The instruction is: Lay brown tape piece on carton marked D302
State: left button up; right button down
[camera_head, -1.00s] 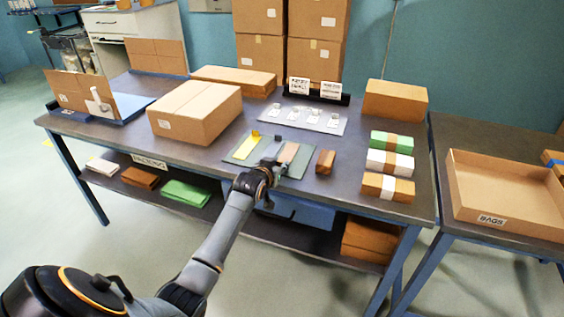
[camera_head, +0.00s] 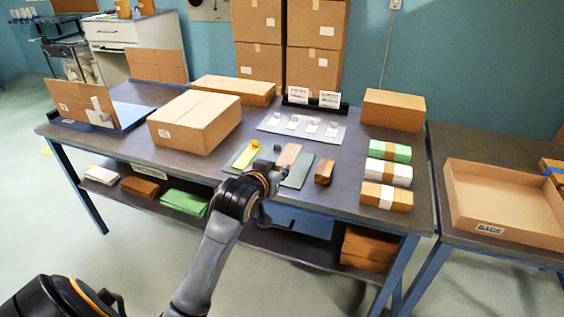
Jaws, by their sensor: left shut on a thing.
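The brown tape piece (camera_head: 289,156) is a flat tan strip at the right part of the grey-green mat (camera_head: 241,168) on the table. My left gripper (camera_head: 281,169) is at its near end, shut on it; the fingertips are small and partly hidden by my own wrist. I cannot tell how far the piece is off the mat. A large closed carton (camera_head: 190,122) lies left of the mat, with a small white label (camera_head: 164,133) too small to read. I cannot tell which carton is marked D302. My right gripper is not in view.
Behind is a pale tray (camera_head: 269,126) with small pieces. Banded stacks (camera_head: 386,197) and a carton (camera_head: 393,110) are at the right. A flatter carton (camera_head: 233,90) stands behind.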

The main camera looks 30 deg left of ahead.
pick_arm(q)
jog(key=s+d+r+m+h+p, duration=0.1)
jog(key=s+d, duration=0.4)
jog(key=d, duration=0.3)
jog(key=s+d+r+m+h+p, duration=0.1)
jog(key=s+d+h, duration=0.1)
jog(key=s+d, duration=0.4)
jog(key=d, duration=0.3)
jog(key=shift+r+m+t+p, duration=0.15)
jog(key=shift+m+t+p, duration=0.15)
jog(key=shift+m+p, duration=0.1)
jog(key=shift+a, duration=0.1)
